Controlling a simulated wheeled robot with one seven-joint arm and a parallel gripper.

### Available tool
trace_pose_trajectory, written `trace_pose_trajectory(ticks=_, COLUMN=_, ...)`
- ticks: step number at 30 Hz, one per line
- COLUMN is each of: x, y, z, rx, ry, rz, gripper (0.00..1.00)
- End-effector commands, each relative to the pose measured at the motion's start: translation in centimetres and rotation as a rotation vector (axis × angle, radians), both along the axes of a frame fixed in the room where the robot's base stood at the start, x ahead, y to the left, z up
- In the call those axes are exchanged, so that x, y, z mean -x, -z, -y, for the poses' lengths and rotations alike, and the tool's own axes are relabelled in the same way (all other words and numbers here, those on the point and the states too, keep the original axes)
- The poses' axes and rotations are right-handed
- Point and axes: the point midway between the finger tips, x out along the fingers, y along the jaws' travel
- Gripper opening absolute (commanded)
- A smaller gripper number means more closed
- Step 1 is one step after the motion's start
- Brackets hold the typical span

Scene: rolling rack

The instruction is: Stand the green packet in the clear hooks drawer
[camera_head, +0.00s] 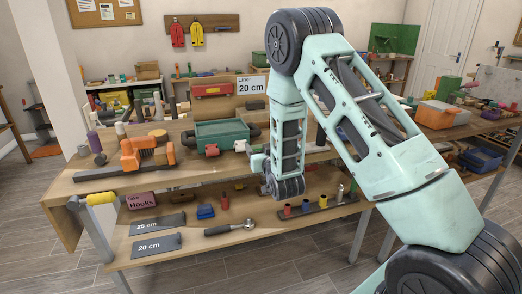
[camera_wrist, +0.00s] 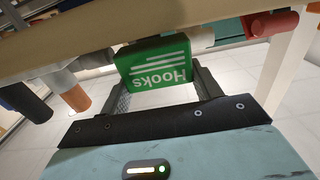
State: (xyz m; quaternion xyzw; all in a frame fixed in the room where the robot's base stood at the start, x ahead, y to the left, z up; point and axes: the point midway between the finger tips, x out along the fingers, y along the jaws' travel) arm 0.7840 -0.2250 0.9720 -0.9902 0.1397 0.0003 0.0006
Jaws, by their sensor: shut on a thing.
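The green packet (camera_wrist: 156,66) carries white lines and the word "Hooks", upside down in the wrist view. My gripper (camera_wrist: 163,90) is shut on it, with one dark finger at each side. The packet is close below a wooden board edge in that view. In the head view my arm hides the gripper and I cannot make out the packet. I cannot identify a clear drawer in either view.
The wooden rack's top (camera_head: 90,182) bears an orange tool (camera_head: 147,152) and a green toolbox (camera_head: 222,134). Its lower shelf holds grey cards marked "25 cm" (camera_head: 158,224) and "20 cm" (camera_head: 156,245), a ratchet (camera_head: 231,228) and a blue item (camera_head: 205,211). Open floor lies in front.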

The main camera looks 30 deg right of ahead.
Motion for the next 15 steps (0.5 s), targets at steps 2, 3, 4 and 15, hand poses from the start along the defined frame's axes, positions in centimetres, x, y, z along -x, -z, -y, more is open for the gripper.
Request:
trace_pose_trajectory(ticks=2, x=0.0, y=0.65, z=0.01, rx=0.0, ry=0.0, rz=-0.001, gripper=0.36)
trace_pose_trajectory(ticks=3, x=0.0, y=0.76, z=0.01, rx=0.0, ry=0.0, rz=0.001, gripper=0.36)
trace_pose_trajectory(ticks=4, x=0.0, y=0.8, z=0.01, rx=0.0, ry=0.0, rz=0.001, gripper=0.36)
trace_pose_trajectory(ticks=15, x=0.01, y=1.27, z=0.01, rx=0.0, ry=0.0, rz=0.001, gripper=0.36)
